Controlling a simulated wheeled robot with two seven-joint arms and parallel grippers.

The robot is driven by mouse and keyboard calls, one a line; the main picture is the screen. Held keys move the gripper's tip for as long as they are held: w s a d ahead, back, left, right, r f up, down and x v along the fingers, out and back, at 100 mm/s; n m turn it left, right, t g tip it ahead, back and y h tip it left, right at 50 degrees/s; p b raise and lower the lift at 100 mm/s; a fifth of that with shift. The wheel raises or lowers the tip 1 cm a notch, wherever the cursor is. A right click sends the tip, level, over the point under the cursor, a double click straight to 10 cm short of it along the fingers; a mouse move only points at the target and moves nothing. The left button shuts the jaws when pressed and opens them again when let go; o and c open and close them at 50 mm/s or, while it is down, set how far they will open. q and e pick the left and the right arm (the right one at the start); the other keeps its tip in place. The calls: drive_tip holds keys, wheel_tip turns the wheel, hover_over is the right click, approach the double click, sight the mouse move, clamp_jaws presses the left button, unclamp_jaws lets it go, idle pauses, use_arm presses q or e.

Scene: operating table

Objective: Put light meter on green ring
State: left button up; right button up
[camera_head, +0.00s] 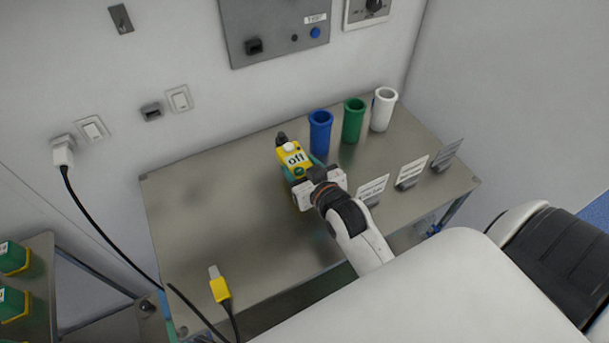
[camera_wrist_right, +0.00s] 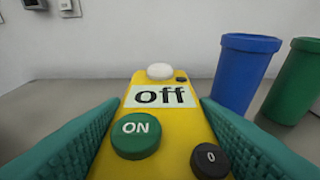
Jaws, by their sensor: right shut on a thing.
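The light meter (camera_head: 292,155) is a yellow device with an "off" display, a green ON button and a dark 0 button. It shows close up in the right wrist view (camera_wrist_right: 160,97), between the two teal finger pads. My right gripper (camera_head: 302,172) is shut on it over the metal table. The frames do not clearly show whether the meter touches the table. A green cylinder (camera_head: 353,121), open at the top, stands at the back of the table, right of the meter. No separate flat green ring is visible. My left gripper is not in view.
A blue cylinder (camera_head: 320,133) stands between the meter and the green one, and a white cylinder (camera_head: 383,109) stands right of it. Small signs (camera_head: 411,173) line the right front edge. A yellow connector (camera_head: 220,289) with a black cable lies at the front left. The table's (camera_head: 215,215) left half is mostly clear.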

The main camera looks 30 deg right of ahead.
drive_tip(key=shift+w+f, duration=0.1)
drive_tip(key=shift+f, duration=2.2)
drive_tip(key=shift+f, duration=0.2)
drive_tip(key=o, duration=1.1)
